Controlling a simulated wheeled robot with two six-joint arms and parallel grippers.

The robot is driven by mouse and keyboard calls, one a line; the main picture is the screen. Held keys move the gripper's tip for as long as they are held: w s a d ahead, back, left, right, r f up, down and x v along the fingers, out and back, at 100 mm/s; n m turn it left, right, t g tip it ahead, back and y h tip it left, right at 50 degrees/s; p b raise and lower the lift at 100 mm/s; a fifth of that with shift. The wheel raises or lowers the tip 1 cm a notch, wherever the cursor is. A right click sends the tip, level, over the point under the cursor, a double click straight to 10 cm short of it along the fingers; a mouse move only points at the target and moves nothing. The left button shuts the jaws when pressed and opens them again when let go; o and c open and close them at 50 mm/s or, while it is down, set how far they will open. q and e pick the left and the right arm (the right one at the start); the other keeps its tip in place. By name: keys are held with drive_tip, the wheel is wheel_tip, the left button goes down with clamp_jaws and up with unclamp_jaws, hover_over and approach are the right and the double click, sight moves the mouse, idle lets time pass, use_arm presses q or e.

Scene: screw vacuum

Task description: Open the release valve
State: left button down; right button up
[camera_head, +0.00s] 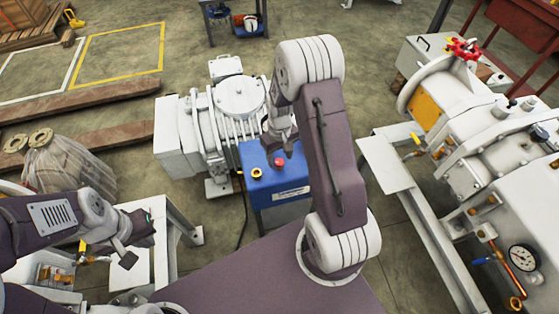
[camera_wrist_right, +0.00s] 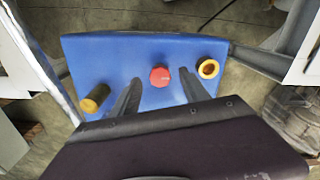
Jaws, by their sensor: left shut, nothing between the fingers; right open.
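A blue control box (camera_head: 272,182) carries a red button (camera_head: 279,162) and a yellow-ringed knob (camera_head: 257,174). In the right wrist view the blue panel (camera_wrist_right: 120,55) shows the red button (camera_wrist_right: 160,78), a yellow ring (camera_wrist_right: 208,68) and another yellow knob (camera_wrist_right: 95,98). My right gripper (camera_wrist_right: 160,90) is open and empty over the panel, its fingers on either side of the red button in that view. My left gripper (camera_head: 122,250) is shut and empty at lower left. I cannot tell which fitting is the release valve; a red handwheel (camera_head: 463,49) shows at upper right.
A white pump (camera_head: 238,97) stands behind the blue box. White machinery with a pressure gauge (camera_head: 523,257) and copper pipe fills the right side. A white frame (camera_head: 170,240) stands near my left gripper. Wooden beams (camera_head: 85,104) lie at left.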

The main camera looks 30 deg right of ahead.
drive_tip(key=shift+w+f, duration=0.1)
drive_tip(key=shift+f, duration=0.7)
clamp_jaws()
drive_tip(key=shift+r+n, duration=0.1)
drive_tip(key=shift+n, duration=0.2)
drive_tip(key=n+p, duration=0.2)
drive_tip(key=shift+r+n, duration=0.1)
drive_tip(key=shift+n, duration=0.2)
drive_tip(key=n+p, duration=0.2)
drive_tip(key=n, duration=0.3)
drive_tip(key=n+p, duration=0.2)
drive_tip(key=n, duration=0.3)
drive_tip(key=shift+n, duration=0.4)
drive_tip(key=n+p, duration=0.1)
drive_tip(key=n, duration=0.3)
drive_tip(key=shift+n, duration=0.4)
drive_tip(key=shift+f+p, duration=0.2)
drive_tip(key=shift+p, duration=0.1)
